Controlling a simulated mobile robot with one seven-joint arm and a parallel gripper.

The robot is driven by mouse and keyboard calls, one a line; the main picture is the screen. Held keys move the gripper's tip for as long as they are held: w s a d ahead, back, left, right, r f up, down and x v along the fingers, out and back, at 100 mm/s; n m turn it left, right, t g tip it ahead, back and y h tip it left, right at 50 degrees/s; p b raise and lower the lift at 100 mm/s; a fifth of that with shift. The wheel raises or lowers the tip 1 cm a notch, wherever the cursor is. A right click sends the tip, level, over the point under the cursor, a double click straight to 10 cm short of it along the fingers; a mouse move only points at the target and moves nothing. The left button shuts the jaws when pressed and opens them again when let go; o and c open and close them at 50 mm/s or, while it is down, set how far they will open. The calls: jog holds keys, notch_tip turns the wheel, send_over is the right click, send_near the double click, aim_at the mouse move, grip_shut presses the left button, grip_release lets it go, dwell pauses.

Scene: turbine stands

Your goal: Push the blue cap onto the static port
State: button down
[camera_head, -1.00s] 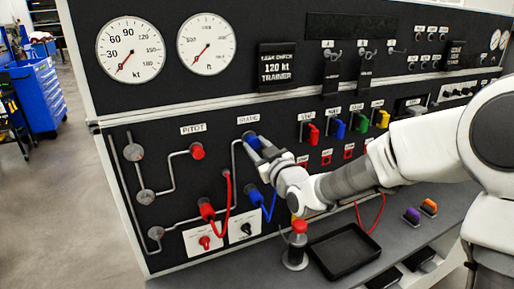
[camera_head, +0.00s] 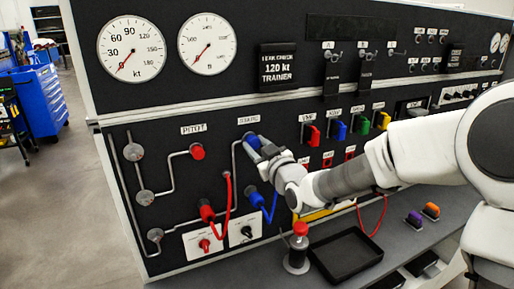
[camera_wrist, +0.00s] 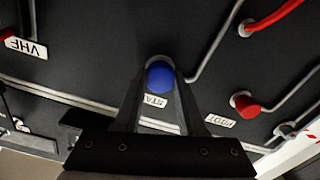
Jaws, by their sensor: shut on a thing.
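The blue cap (camera_wrist: 161,80) is between the two fingertips of my gripper (camera_wrist: 160,76) in the wrist view, in front of the panel by the STATIC label (camera_wrist: 155,101). In the head view the blue cap (camera_head: 251,140) sits at the top end of a grey pipe, and my gripper (camera_head: 259,147) reaches it from the lower right, shut on it. The static port itself is hidden behind the cap. I cannot tell whether the cap is fully seated.
A red cap (camera_head: 197,152) is on the PITOT port to the left. Red (camera_head: 207,212) and blue (camera_head: 256,200) hose fittings hang below. A black tray (camera_head: 345,255) and a red-topped post (camera_head: 298,247) stand on the bench under my arm.

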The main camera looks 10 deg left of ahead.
jog(key=shift+w+r, duration=0.1)
jog(key=shift+r, duration=0.2)
jog(key=c, duration=0.5)
grip_release()
jog(key=shift+w+a+f, duration=0.2)
jog(key=shift+o, duration=1.2)
jog(key=shift+s+d, duration=0.1)
jog(key=shift+f, duration=0.1)
jog(key=v, duration=0.7)
